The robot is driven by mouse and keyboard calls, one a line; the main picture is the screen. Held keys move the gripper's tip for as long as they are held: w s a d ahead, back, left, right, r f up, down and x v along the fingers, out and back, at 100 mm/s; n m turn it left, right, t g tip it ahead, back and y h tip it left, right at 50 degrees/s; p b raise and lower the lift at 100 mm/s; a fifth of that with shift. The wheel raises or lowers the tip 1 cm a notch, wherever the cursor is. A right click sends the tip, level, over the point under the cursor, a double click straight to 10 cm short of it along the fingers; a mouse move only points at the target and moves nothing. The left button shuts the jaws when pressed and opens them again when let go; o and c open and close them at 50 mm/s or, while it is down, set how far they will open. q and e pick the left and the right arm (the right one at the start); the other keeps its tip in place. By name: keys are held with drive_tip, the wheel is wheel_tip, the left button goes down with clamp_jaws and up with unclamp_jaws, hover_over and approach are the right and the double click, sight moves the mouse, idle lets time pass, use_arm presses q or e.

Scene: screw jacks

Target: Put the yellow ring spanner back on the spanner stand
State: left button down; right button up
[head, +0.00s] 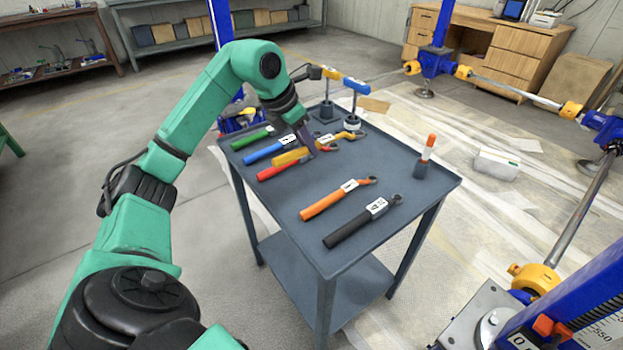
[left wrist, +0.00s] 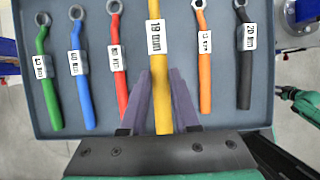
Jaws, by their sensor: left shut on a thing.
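The yellow ring spanner (left wrist: 158,60) is between the purple fingers of my left gripper (left wrist: 161,85), which is shut on its handle. Its label reads 19 mm; its ring end is cut off at the top of the left wrist view. In the head view the yellow spanner (head: 289,157) shows beneath my left gripper (head: 312,147), over the blue-grey spanner stand (head: 300,240). In the left wrist view it looks larger than its neighbours and lies over the gap between the red spanner (left wrist: 118,65) and the orange spanner (left wrist: 204,70).
Green (head: 252,137), blue (head: 265,152) and black (head: 355,225) spanners also lie on the stand's top.

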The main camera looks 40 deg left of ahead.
use_arm(q)
wheel_tip(320, 180, down, 8)
drive_tip(key=shift+f+b, duration=0.1)
drive_tip(key=shift+b, duration=0.65)
drive_tip(key=shift+f, duration=0.15)
drive_tip(key=c, duration=1.1)
unclamp_jaws()
drive_tip(key=shift+f, duration=0.1)
drive_tip(key=o, duration=0.4)
drive_tip(key=shift+o, duration=0.2)
use_arm(e)
drive_tip(key=w, duration=0.1)
drive_tip(key=w+r, duration=0.1)
drive_tip(key=w, duration=0.1)
drive_tip(key=w+a+r, duration=0.1)
drive_tip(key=w, duration=0.1)
drive_tip(key=shift+a, duration=0.1)
